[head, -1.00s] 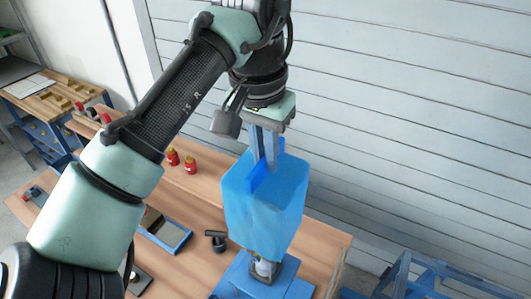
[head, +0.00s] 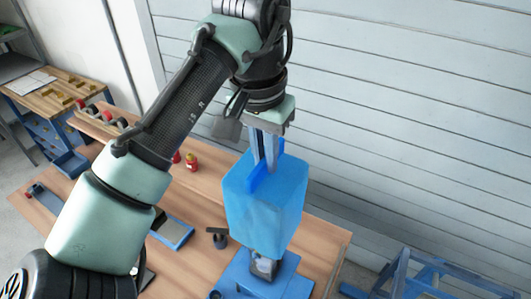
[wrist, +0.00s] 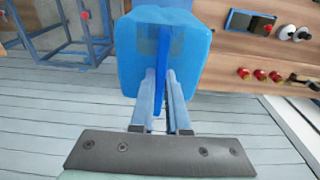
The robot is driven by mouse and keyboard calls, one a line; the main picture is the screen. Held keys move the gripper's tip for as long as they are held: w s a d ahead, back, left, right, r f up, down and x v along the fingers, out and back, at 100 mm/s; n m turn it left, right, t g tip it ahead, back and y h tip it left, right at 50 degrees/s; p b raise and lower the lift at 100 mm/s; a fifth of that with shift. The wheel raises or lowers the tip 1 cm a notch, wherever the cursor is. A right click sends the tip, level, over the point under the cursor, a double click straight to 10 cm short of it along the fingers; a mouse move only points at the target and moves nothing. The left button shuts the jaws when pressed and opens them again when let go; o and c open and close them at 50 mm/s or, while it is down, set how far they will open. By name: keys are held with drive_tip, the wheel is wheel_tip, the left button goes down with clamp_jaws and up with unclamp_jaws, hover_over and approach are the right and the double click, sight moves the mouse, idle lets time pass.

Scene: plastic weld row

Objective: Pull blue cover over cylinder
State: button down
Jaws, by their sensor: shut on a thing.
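The blue cover (head: 264,208) is a tall, box-like translucent blue hood with a darker blue tab on top. My gripper (head: 266,168) is shut on that tab, and the cover hangs upright below it. The wrist view shows the cover (wrist: 166,22) close up, with the tab between the two fingers of my gripper (wrist: 161,84). The cylinder (head: 263,266) stands on a blue base (head: 243,281) below the cover. Only its lower part shows beneath the cover's bottom edge; whether the cover surrounds its upper part I cannot tell.
The wooden bench (head: 322,240) carries a blue-framed tray (head: 172,232), a dark tool (head: 217,238) and small red bottles (head: 191,162). A blue metal frame (head: 430,275) stands at the right. A grey slatted wall (head: 400,120) rises behind the bench.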

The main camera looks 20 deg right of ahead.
drive_tip(key=shift+f+b, duration=2.05)
drive_tip(key=shift+f, duration=2.15)
drive_tip(key=shift+p, duration=0.3)
drive_tip(key=shift+f+b, duration=2.8)
drive_tip(key=shift+f, duration=2.9)
drive_tip(key=shift+f+p, duration=0.3)
drive_tip(key=shift+f, duration=0.1)
drive_tip(key=shift+c, duration=2.2)
unclamp_jaws()
